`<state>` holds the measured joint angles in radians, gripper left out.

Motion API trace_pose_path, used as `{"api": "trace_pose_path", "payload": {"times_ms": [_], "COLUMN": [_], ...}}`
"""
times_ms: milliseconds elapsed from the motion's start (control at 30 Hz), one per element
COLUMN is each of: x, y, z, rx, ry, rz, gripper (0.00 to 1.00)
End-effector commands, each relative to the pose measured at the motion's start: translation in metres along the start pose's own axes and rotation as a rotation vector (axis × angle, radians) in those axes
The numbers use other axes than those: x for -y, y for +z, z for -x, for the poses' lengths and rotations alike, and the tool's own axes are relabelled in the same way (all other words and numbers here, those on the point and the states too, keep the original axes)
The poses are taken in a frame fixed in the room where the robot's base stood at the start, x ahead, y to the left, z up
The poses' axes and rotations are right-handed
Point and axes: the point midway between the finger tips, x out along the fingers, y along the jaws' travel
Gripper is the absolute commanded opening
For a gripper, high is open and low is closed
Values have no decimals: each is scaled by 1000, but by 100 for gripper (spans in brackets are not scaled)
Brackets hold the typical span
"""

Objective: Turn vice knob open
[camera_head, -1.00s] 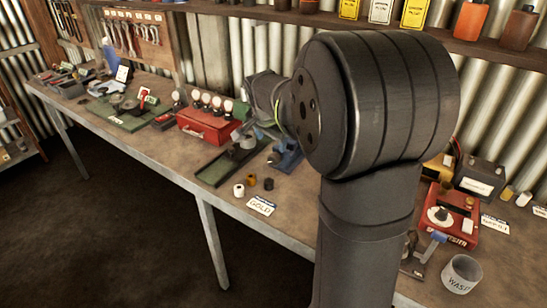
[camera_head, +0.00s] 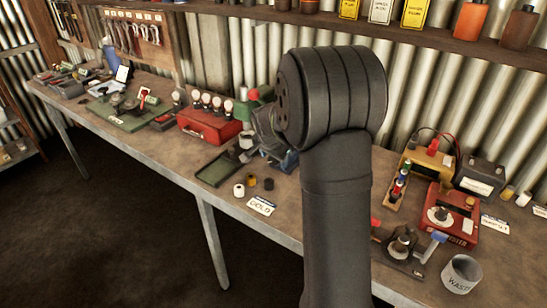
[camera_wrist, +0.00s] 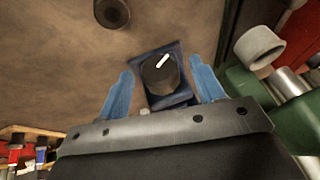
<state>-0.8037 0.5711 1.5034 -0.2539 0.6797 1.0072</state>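A black round knob (camera_wrist: 155,80) with a white pointer line sits on a dark blue vice body (camera_wrist: 172,99) in the wrist view. The white line points up and to the right. My gripper (camera_wrist: 163,73) is open, with one blue finger on each side of the knob. Gaps show between the fingers and the knob, so it is not gripped. In the head view the blue vice (camera_head: 289,161) shows only in part beside my arm, and the knob and fingertips cannot be made out there.
A green machine (camera_wrist: 238,100) with a pale cylinder (camera_wrist: 258,46) stands close to the right finger. A dark round piece (camera_wrist: 112,12) lies on the bench beyond. A red case (camera_head: 208,127) and a "GOLD" card (camera_head: 262,205) are nearby. A red tester (camera_head: 447,215) stands right of my arm.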

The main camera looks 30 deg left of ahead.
Motion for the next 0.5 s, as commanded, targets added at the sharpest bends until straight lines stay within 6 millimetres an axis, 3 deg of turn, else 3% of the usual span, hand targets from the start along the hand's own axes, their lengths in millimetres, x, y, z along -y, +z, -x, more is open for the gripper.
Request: {"api": "trace_pose_path", "payload": {"times_ms": [33,233,500], "x": [0,0,1], "y": [0,0,0], "z": [0,0,0], "rx": [0,0,1], "ry": [0,0,22], "rz": [0,0,9], "gripper": [53,17,17]}}
